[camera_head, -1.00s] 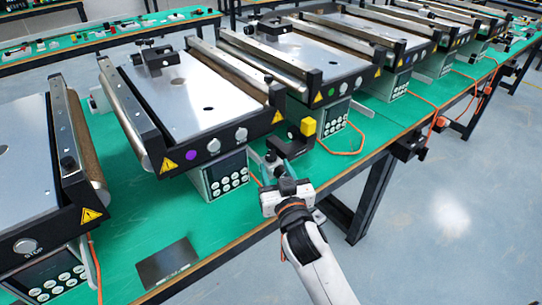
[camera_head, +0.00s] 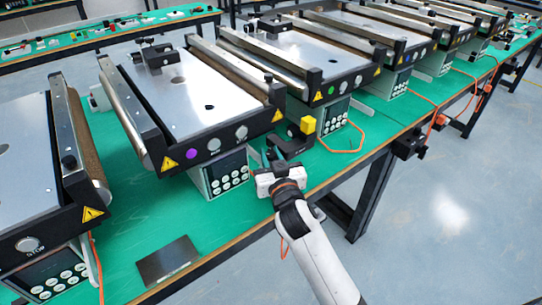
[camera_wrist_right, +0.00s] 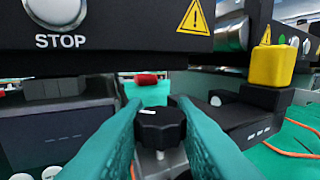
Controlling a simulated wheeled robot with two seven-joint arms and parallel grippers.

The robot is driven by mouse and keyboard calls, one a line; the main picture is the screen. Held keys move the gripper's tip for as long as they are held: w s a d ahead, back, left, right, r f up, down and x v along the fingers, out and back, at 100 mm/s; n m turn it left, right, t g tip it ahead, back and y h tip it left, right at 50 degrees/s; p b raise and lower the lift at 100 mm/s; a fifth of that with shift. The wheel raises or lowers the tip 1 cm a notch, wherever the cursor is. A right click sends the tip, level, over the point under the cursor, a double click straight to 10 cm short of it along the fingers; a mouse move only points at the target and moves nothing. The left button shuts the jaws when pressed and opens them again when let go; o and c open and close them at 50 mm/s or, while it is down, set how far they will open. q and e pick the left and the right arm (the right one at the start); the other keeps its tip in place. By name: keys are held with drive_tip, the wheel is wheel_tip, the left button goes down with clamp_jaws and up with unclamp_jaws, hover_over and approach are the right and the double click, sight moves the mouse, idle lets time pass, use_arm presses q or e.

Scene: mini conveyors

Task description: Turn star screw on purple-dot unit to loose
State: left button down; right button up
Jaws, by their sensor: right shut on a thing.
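The purple-dot unit (camera_head: 205,100) is a mini conveyor with a steel plate and a black front carrying a purple dot (camera_head: 192,154). In the right wrist view, the black star screw (camera_wrist_right: 160,128) stands upright on a metal shaft under the unit's front edge, with a white mark on top. My right gripper (camera_head: 266,156) is at the unit's front right corner. Its teal fingers (camera_wrist_right: 160,118) are shut on the star screw, one on each side. In the head view the screw is hidden. My left gripper is not in view.
A black bracket with a yellow block (camera_head: 308,126) stands just right of my gripper. A STOP button (camera_wrist_right: 58,10) and the unit's front overhang are close above the fingers. A dark plate (camera_head: 167,261) lies on the green table. An orange cable (camera_head: 345,151) lies to the right.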

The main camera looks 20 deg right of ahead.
drive_tip(key=shift+r+n+y+p, duration=0.15)
drive_tip(key=shift+n+y+p, duration=0.15)
drive_tip(key=shift+y+p, duration=0.25)
drive_tip(key=n+y+p, duration=0.1)
drive_tip(key=y+p, duration=0.1)
drive_tip(key=n+y+p, duration=0.1)
drive_tip(key=y+p, duration=0.1)
drive_tip(key=shift+d+r+n, duration=0.15)
drive_tip(key=shift+n, duration=0.15)
drive_tip(key=shift+n+g+y+p, duration=0.65)
drive_tip(key=shift+n+y, duration=0.25)
drive_tip(key=shift+y, duration=0.25)
drive_tip(key=shift+w+f+n+g+y, duration=0.15)
drive_tip(key=shift+n+g+y, duration=0.45)
drive_tip(key=shift+y, duration=0.6)
drive_tip(key=shift+f+n+g+y, duration=0.1)
drive_tip(key=shift+n+g+y, duration=0.85)
drive_tip(key=shift+n+y, duration=0.45)
drive_tip(key=o, duration=1)
